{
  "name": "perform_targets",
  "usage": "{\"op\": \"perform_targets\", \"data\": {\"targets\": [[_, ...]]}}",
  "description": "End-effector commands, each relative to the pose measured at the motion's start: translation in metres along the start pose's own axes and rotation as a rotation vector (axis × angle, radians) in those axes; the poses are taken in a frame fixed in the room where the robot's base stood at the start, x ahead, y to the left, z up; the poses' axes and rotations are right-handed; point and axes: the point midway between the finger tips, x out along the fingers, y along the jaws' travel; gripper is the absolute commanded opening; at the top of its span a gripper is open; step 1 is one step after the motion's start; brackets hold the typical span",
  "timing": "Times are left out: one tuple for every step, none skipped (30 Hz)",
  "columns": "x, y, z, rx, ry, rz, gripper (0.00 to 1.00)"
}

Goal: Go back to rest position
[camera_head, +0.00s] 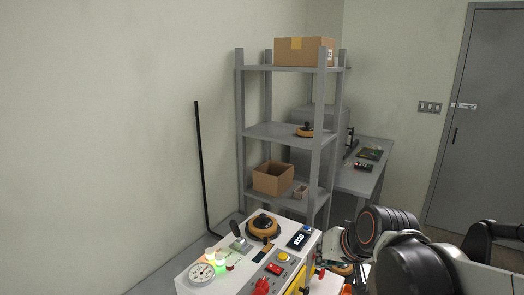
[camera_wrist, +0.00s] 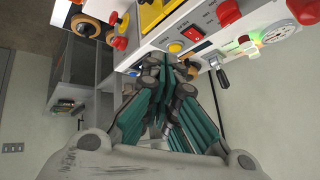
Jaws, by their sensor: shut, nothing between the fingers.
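My gripper (camera_wrist: 169,75) shows in the wrist view with its teal-sided fingers together and nothing between them. Its fingertips point toward the edge of the white control panel (camera_wrist: 160,42), close to a yellow button (camera_wrist: 175,48). I cannot tell whether they touch the panel. In the head view my arm comes in from the lower right, and the gripper itself is hidden behind it or behind the machine. The white control panel (camera_head: 196,270) stands at the bottom centre there, with a gauge, a lever, a red switch and a small display.
A grey shelf rack (camera_head: 283,131) behind the machine holds a closed carton (camera_head: 304,52) and an open box (camera_head: 272,178). A grey desk (camera_head: 362,181) stands right of it. A grey door (camera_head: 490,120) is at the far right. A black pole (camera_head: 200,160) stands by the left wall.

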Motion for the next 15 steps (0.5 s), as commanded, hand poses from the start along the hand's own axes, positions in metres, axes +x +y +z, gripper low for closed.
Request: {"op": "perform_targets", "data": {"targets": [[-0.006, 0.006, 0.013, -0.011, -0.001, 0.014, 0.00], [-0.010, 0.009, 0.018, -0.019, -0.001, 0.023, 0.00], [-0.016, 0.013, 0.026, -0.030, -0.002, 0.035, 0.00], [-0.020, 0.016, 0.032, -0.037, -0.003, 0.043, 0.00], [-0.024, 0.019, 0.038, -0.045, -0.003, 0.053, 0.00], [-0.028, 0.023, 0.046, -0.054, -0.004, 0.064, 0.00], [-0.032, 0.026, 0.052, -0.062, -0.005, 0.073, 0.00], [-0.035, 0.029, 0.059, -0.070, -0.006, 0.082, 0.00], [-0.039, 0.034, 0.067, -0.080, -0.007, 0.094, 0.00], [-0.042, 0.037, 0.074, -0.088, -0.008, 0.103, 0.00], [-0.045, 0.040, 0.080, -0.096, -0.009, 0.112, 0.00], [-0.048, 0.044, 0.089, -0.106, -0.010, 0.123, 0.00], [-0.051, 0.047, 0.095, -0.113, -0.011, 0.132, 0.00], [-0.053, 0.051, 0.101, -0.120, -0.013, 0.141, 0.00], [-0.055, 0.054, 0.108, -0.127, -0.014, 0.150, 0.00]]}}
